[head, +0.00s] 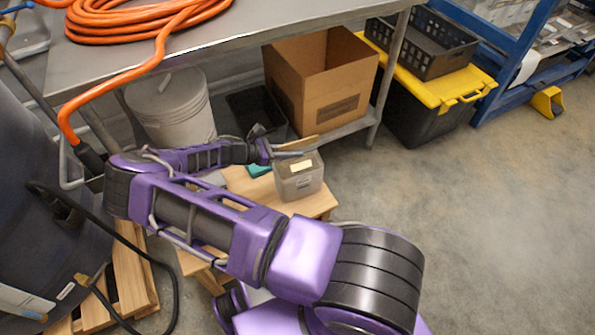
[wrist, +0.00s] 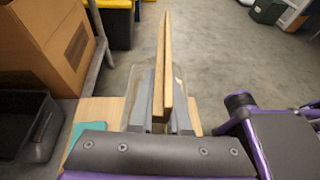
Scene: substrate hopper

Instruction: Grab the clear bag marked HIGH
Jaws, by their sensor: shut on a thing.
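My gripper (head: 290,153) is above the wooden stand (head: 325,201) in the head view. In the wrist view its grey fingers (wrist: 163,108) are shut on a long, thin wooden piece (wrist: 166,55), which points away from me. The wooden piece also shows in the head view (head: 299,143). A clear, box-shaped container (head: 299,181) with a pale label stands on the stand, just below the fingers. In the wrist view its clear walls (wrist: 131,75) show behind the fingers. The label is too small to read. I cannot make out a bag marked HIGH.
A teal item (head: 258,170) lies on the stand beside the container. A cardboard box (head: 318,85) and a black bin (head: 255,112) sit on the shelf behind, under the metal table (head: 250,22). A yellow-lidded black tote (head: 425,105) stands right.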

